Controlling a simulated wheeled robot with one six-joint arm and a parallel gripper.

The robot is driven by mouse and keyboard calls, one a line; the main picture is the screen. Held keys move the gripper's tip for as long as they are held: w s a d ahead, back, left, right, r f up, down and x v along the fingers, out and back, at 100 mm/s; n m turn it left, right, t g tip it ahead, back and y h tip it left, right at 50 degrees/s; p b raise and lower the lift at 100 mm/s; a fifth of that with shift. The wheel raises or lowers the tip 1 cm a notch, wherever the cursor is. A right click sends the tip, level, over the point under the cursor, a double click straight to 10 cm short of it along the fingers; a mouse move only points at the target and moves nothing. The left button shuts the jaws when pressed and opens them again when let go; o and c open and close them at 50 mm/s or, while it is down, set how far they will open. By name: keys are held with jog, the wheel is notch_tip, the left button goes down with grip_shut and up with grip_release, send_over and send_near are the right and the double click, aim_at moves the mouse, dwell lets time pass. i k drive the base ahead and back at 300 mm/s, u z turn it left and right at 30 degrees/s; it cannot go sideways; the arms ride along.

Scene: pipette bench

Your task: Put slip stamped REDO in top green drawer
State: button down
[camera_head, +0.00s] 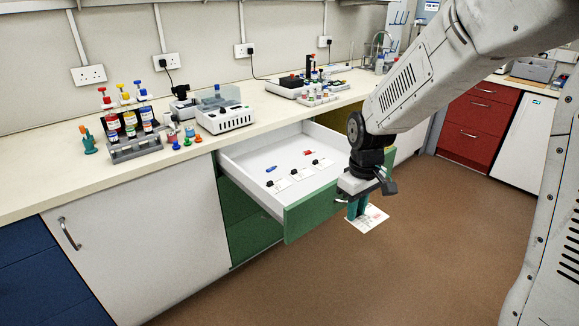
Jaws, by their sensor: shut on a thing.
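My gripper (357,208) hangs to the right of the open drawer, past its front panel and above the floor. It is shut on a white paper slip (371,221), which sticks out around the fingertips. The slip has faint marks; its stamp is too small to read. The top green drawer (300,218) is pulled well out, with a white inside. In it lie several small white cards with black clips (299,173), a blue item (271,169) and a red item (308,153). Part of the drawer's front is hidden behind my gripper.
The pale counter (60,185) runs above the drawer and carries a bottle rack (135,148), a white device (225,119) and other lab gear. Red drawers (470,130) stand at the far right. The brown floor (330,290) is clear.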

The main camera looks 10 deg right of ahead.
aim_at(327, 179)
jog(key=z, duration=0.05)
jog(key=i, duration=1.4)
